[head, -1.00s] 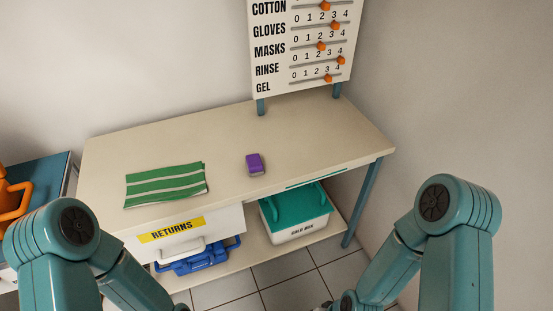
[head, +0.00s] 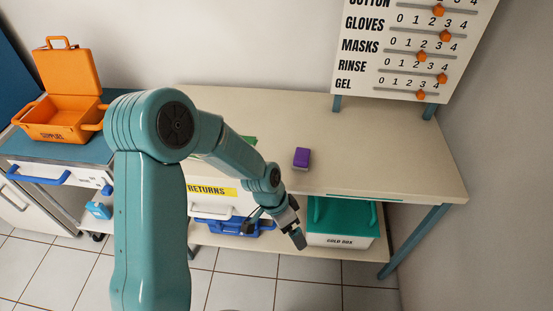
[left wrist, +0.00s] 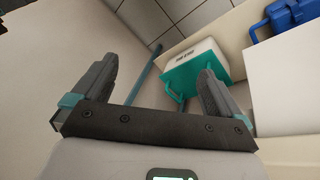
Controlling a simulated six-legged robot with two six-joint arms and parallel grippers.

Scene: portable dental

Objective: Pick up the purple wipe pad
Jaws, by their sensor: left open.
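The purple wipe pad (head: 302,157) lies on the cream table top near its front edge, right of my left arm in the head view. My left gripper (head: 298,236) is in front of the table edge, below and apart from the pad. In the left wrist view its two fingers (left wrist: 155,92) are spread with nothing between them. The pad does not show clearly in the left wrist view. My right gripper is in neither current view.
A teal-lidded cold box (head: 342,222) sits on the shelf below. A slider board (head: 408,45) stands at the back right. A drawer marked returns (head: 215,192) is behind my left arm. An orange case (head: 62,118) stands on a cart at left. The table around the pad is clear.

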